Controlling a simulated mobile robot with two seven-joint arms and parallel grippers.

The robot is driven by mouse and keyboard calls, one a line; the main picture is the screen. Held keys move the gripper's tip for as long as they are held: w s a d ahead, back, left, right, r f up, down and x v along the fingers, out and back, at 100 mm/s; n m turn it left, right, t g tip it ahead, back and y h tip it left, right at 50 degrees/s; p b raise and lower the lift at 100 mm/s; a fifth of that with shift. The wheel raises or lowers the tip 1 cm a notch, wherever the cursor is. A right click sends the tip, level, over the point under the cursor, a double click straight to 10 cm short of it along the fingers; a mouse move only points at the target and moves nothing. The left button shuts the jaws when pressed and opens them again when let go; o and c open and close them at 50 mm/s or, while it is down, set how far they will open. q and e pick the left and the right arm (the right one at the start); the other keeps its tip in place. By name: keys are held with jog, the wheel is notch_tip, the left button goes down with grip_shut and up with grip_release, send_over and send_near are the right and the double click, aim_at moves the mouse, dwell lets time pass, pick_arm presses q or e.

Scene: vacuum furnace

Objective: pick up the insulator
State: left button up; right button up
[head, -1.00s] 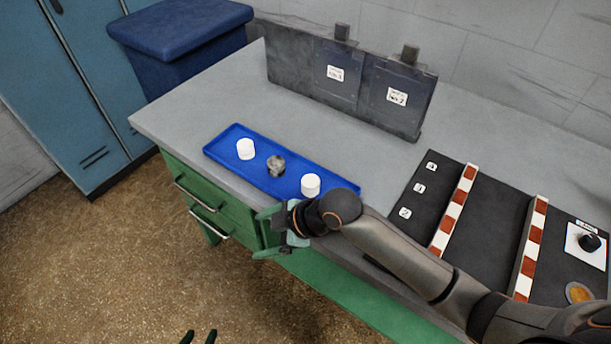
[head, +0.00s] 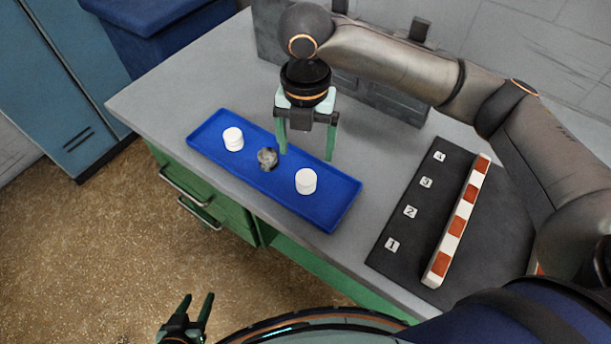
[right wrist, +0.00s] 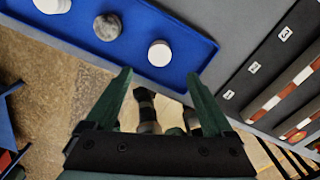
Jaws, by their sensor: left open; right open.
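A blue tray (head: 335,203) on the bench holds two white cylinders and a rough grey piece (head: 267,158) between them. One white cylinder (head: 233,139) stands at the tray's left and the other (head: 306,181) toward its right. I cannot tell by label which piece is the insulator. My right gripper (head: 306,154) is open and empty, fingers down, above the tray's back edge near the right cylinder. In the right wrist view that cylinder (right wrist: 160,53) appears between and beyond the open fingertips (right wrist: 158,76). My left gripper (head: 198,297) is open and empty, low over the floor.
A black mat (head: 403,225) with numbered labels and a red-and-white striped bar (head: 458,222) lies right of the tray. Dark upright panels (head: 395,100) stand behind, partly hidden by my right arm. A blue bin (head: 150,40) is at the back left. Bench left of the tray is clear.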

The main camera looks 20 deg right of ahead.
aim_at(306, 177)
notch_tip(306, 177, down, 10)
jog(key=shift+f, duration=0.2)
grip_shut()
dwell(0.9)
